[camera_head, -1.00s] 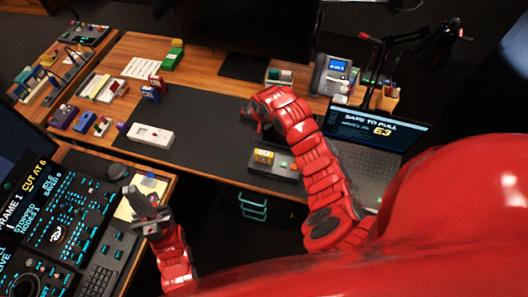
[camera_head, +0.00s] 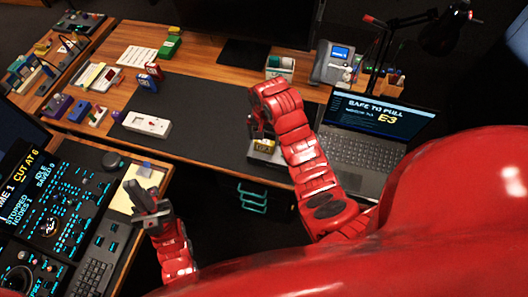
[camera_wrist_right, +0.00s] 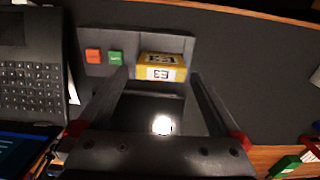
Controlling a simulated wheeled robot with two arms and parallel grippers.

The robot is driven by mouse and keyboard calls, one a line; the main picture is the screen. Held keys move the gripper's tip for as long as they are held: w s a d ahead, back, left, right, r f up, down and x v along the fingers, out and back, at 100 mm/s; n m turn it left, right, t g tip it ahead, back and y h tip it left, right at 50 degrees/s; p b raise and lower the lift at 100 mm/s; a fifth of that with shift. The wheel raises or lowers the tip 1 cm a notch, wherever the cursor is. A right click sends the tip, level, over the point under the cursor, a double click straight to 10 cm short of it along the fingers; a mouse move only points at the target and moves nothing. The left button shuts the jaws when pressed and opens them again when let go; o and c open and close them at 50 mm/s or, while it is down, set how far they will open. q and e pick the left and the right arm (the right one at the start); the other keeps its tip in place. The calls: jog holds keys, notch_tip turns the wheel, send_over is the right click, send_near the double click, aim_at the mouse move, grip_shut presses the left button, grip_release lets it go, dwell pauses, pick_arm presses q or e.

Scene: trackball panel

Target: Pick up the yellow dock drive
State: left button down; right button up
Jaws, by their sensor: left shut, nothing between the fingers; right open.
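The yellow dock drive (camera_wrist_right: 161,67), marked E3, sits in a grey dock (camera_wrist_right: 186,45) beside an orange and a green button in the right wrist view. In the head view the drive (camera_head: 264,146) shows only partly under my right gripper. My right gripper (camera_wrist_right: 158,88) is open, its fingers apart on either side of the drive's near side; I cannot tell whether they touch it. In the head view my right gripper (camera_head: 260,130) is above the dock. My left gripper (camera_head: 140,195) is shut and empty near the yellow note on the left desk.
A laptop (camera_head: 365,145) reading "SAFE TO PULL E3" stands right of the dock. A white device (camera_head: 147,124) lies on the dark mat (camera_head: 205,120), which is otherwise mostly clear. A phone (camera_head: 334,64) and a black lamp stand behind. A control console (camera_head: 60,205) is at left.

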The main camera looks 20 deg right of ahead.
aim_at(264, 142)
jog(key=shift+f, duration=0.55)
jog(key=shift+w+f, duration=0.1)
jog(key=shift+f, duration=0.55)
jog(key=shift+w+f+p, duration=0.15)
jog(key=shift+f+p, duration=0.25)
jog(key=shift+p, duration=0.05)
jog(key=shift+d+f+p, duration=0.1)
jog(key=shift+f+p, duration=0.25)
jog(key=shift+f, duration=1.05)
jog(key=c, duration=1.2)
jog(key=shift+o, duration=0.2)
jog(key=shift+w+r, duration=0.1)
